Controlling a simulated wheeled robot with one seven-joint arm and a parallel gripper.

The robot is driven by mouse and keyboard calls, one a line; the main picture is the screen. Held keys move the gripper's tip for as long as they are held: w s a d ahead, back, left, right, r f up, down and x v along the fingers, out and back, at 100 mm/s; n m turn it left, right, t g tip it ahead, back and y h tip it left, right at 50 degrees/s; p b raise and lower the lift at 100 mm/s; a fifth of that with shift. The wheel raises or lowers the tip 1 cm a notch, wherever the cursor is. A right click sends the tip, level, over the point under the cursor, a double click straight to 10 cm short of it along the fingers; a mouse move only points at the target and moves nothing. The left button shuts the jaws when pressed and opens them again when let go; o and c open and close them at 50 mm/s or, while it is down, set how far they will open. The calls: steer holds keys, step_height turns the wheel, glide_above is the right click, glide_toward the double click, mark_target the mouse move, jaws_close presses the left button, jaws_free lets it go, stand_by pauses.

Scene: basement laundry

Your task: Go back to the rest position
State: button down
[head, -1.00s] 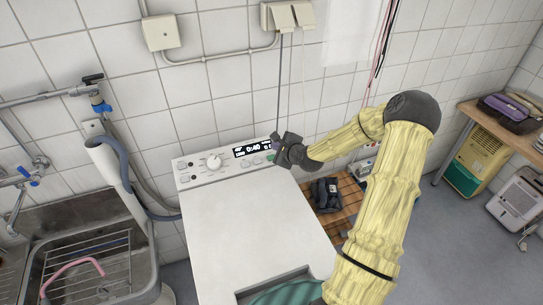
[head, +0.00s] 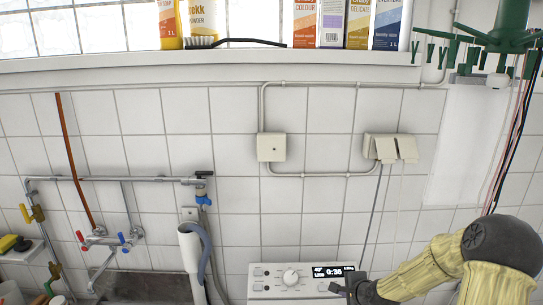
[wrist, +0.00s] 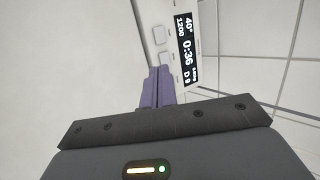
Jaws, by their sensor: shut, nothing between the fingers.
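My gripper (head: 350,290) is at the washing machine's control panel (head: 300,279), near the right end below the lit display (head: 333,271). In the wrist view my gripper (wrist: 158,72) shows its two purple fingers shut together with nothing between them. The fingertips are close to the panel buttons (wrist: 166,60); whether they touch cannot be told. The display (wrist: 186,50) reads 40°, 1200 and 0:36. My arm, in a yellow sleeve, comes in from the lower right in the head view.
A shelf (head: 220,68) with bottles and a brush (head: 235,42) runs along the top. A green hanging dryer (head: 500,40) is at upper right. Socket boxes and cables are on the tiled wall. A sink (head: 150,287) with pipes and a grey hose (head: 206,255) is left of the machine.

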steer(key=s+a+r+n+g, duration=0.2)
steer(key=s+n, duration=0.3)
steer(key=s, duration=0.3)
steer(key=s+a+r+n+g+h, duration=0.1)
steer(key=s+a+r+n+g, duration=0.1)
steer(key=s+n, duration=0.4)
steer(key=s+a+r+n+g+h, duration=0.1)
steer(key=s+r+n, duration=0.4)
steer(key=s, duration=0.5)
steer(key=shift+a+r+n+g, duration=0.35)
steer(key=shift+a+n+g, duration=0.2)
steer(key=shift+a, duration=0.65)
steer(key=shift+s, duration=0.15)
